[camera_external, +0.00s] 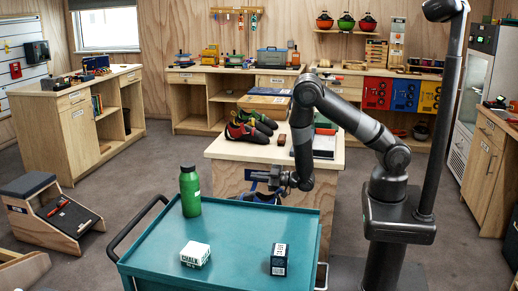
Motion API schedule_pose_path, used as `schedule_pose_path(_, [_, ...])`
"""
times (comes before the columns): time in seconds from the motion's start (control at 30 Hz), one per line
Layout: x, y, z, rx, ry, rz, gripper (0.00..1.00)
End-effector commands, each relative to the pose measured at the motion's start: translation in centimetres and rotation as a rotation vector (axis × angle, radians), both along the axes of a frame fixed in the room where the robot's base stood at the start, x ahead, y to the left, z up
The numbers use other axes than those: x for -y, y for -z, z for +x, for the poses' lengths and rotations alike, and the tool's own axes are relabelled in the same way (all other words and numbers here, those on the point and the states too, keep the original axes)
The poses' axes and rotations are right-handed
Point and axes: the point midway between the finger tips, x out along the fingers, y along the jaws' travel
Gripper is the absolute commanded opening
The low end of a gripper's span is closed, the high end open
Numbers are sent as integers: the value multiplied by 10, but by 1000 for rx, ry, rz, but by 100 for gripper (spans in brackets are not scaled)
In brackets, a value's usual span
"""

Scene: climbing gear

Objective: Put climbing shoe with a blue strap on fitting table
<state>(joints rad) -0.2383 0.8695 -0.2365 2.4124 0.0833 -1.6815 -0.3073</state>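My gripper (254,177) is at the end of my arm, low between the wooden table (222,152) and the teal cart. It is small and dark here, and I cannot tell whether its fingers are open or shut. A dark thing with blue parts (262,197) shows just below it, behind the cart's far edge. It may be the shoe with the blue strap, but its shape is mostly hidden, and I cannot tell whether the gripper touches it. A pair of dark climbing shoes with red and green parts (247,132) sits on the wooden table. Which surface is the fitting table is not clear.
The teal cart (225,245) in front carries a green bottle (190,192), a white chalk block (195,254) and a dark box (279,260). A cardboard box (264,101) stands behind the shoes. A slanted wooden stool (50,215) is at left. Floor left of the wooden table is clear.

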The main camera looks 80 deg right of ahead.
Motion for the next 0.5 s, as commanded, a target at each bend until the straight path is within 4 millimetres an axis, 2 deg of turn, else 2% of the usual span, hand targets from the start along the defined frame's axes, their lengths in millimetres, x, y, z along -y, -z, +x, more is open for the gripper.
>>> schedule_pose_path(0.17, [10,-3,7,3,19,3,0])
schedule_pose_path(0.27, [30,-8,20,4,56,7,0])
schedule_pose_path(0.37, [62,-17,37,6,108,12,0])
schedule_pose_path(0.5, [116,-34,61,7,191,18,0])
